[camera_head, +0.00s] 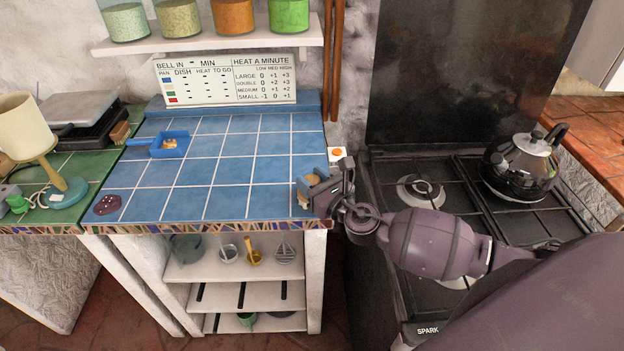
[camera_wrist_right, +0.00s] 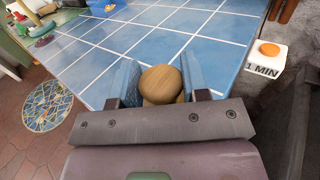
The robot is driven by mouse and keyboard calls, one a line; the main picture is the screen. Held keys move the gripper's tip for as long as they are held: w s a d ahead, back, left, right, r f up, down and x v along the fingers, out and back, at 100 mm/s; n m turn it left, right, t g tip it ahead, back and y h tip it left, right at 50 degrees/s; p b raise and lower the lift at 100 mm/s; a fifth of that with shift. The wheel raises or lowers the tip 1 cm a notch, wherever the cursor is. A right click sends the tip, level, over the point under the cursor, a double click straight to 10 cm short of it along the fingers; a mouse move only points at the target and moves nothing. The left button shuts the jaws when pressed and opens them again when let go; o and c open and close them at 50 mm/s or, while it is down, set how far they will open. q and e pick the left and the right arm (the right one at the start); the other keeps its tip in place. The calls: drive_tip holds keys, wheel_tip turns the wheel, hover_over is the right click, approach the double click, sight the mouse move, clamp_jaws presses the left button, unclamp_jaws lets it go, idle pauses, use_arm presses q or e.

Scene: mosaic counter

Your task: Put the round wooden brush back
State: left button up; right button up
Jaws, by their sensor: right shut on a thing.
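The round wooden brush (camera_wrist_right: 161,84) shows its rounded tan knob between the two blue fingers of my right gripper (camera_wrist_right: 160,78) in the wrist view. My right gripper (camera_head: 308,189) is shut on it at the right end of the blue tiled counter (camera_head: 235,172). In the head view the fingers cover most of the brush. I cannot tell whether its underside touches the tiles. My left gripper is not in view.
A blue dustpan-like tray (camera_head: 170,144) and a dark red disc (camera_head: 107,205) lie on the counter's left part. A white block with an orange button (camera_head: 337,154) sits beside the counter's right edge. The stove (camera_head: 420,190) holds a kettle (camera_head: 522,165). The middle tiles are clear.

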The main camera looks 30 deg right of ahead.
drive_tip(key=o, duration=0.9)
drive_tip(key=shift+s+r, duration=0.15)
drive_tip(key=s+d, duration=0.2)
drive_tip(key=s, duration=0.9)
drive_tip(key=shift+s+b, duration=0.3)
drive_tip(key=shift+b, duration=0.1)
